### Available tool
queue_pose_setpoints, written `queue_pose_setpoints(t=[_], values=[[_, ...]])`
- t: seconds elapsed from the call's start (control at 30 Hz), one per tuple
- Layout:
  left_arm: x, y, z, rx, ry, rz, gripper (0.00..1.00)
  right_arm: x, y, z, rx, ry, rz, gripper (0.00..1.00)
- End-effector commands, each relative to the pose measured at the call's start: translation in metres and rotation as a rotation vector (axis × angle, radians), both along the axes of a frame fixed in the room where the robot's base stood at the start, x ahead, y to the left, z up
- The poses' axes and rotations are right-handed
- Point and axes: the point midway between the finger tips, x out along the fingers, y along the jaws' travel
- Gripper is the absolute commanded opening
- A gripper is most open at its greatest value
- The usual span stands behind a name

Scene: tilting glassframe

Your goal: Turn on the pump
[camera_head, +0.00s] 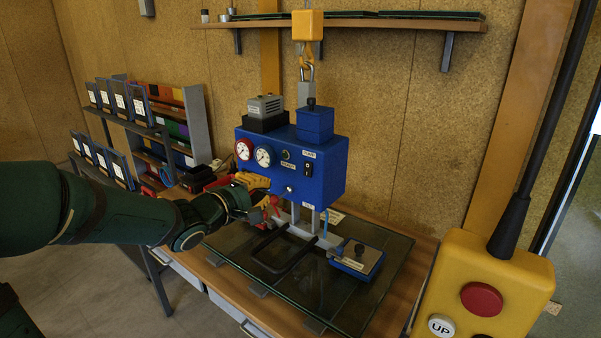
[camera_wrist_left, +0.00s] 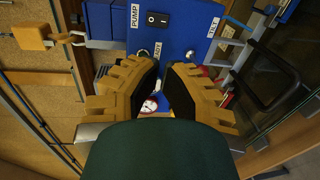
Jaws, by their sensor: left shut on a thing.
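The blue control box (camera_head: 325,178) hangs above the glass. The black pump rocker switch (camera_head: 307,170) is on its front, below the PUMP label; it also shows in the left wrist view (camera_wrist_left: 157,19), beside the white PUMP label (camera_wrist_left: 134,15). I cannot tell the switch's position. My left gripper (camera_head: 272,196), with yellow fingers, is in front of the box's lower left, below and left of the switch. In the left wrist view its fingertips (camera_wrist_left: 166,66) point at the blue front. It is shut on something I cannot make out. My right gripper is not in view.
Two gauges (camera_head: 264,156) are left of the switch. A black handle (camera_head: 283,252) and a small blue box (camera_head: 357,260) are over the glass pane (camera_head: 340,304). A yellow hoist control (camera_head: 497,285) is at right, and a yellow hook block (camera_head: 307,26) above.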

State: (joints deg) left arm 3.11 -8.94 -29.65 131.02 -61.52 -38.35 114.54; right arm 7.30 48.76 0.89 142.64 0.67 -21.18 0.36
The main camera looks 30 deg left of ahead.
Motion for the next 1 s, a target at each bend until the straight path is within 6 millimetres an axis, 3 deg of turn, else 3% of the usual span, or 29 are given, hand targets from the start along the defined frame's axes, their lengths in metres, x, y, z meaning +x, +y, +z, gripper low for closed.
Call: queue_pose_setpoints(t=[0.27, 0.7, 1.0], values=[[0.022, -0.002, -0.004, 0.002, 0.002, -0.002, 0.00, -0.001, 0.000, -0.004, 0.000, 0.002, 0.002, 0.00], [0.106, -0.009, -0.015, 0.003, 0.002, -0.002, 0.00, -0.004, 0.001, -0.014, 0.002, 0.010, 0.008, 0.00], [0.136, -0.011, -0.017, 0.002, 0.001, 0.000, 0.00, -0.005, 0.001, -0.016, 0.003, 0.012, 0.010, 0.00]])
